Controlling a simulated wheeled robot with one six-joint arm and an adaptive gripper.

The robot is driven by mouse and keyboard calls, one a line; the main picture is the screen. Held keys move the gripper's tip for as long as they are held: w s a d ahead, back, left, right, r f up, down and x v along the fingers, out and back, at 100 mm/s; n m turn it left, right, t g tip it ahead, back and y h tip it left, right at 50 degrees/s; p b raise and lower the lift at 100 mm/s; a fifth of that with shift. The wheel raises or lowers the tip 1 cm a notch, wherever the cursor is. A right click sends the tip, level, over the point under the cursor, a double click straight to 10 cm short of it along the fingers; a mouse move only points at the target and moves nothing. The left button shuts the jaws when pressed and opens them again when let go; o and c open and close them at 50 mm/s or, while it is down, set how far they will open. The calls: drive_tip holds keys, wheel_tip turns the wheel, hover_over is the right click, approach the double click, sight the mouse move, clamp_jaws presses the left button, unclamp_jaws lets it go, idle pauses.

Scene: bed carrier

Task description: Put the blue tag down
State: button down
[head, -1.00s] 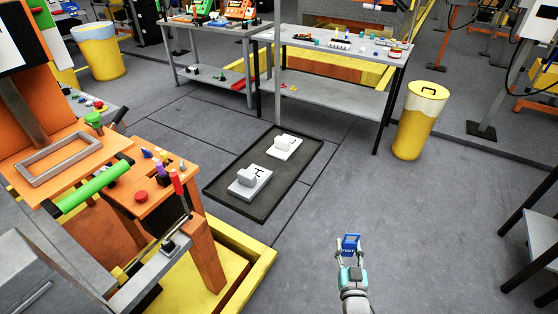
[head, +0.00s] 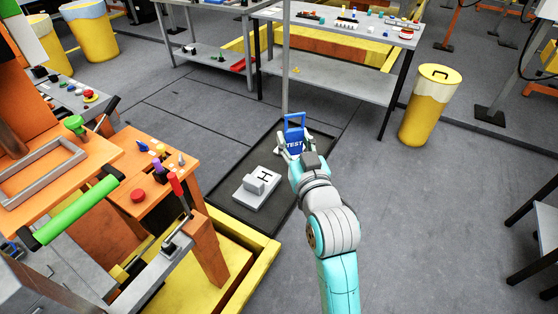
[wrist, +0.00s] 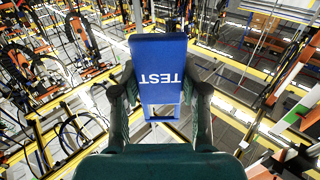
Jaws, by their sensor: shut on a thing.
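The blue tag (head: 294,137) has white "TEST" lettering and a looped top. My gripper (head: 292,152) is shut on it and holds it up, in front of the far part of the black floor mat (head: 250,212) in the head view. In the wrist view the tag (wrist: 160,75) sits between both fingers of my gripper (wrist: 160,95), with its lettering upside down. The tag and my arm hide the far block on the mat. How high the tag is above the mat I cannot tell.
A white block marked H (head: 258,188) lies on the near part of the mat. An orange workbench (head: 150,200) with a yellow base stands at left. A grey table (head: 345,85) stands behind, and a yellow bin (head: 428,110) at right.

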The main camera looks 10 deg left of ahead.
wheel_tip(320, 180, down, 10)
drive_tip(key=shift+r, duration=0.25)
drive_tip(key=shift+f, duration=0.15)
idle(0.3)
drive_tip(key=c, duration=0.6)
unclamp_jaws()
drive_tip(key=shift+s, duration=0.1)
drive_tip(key=v, duration=1.2)
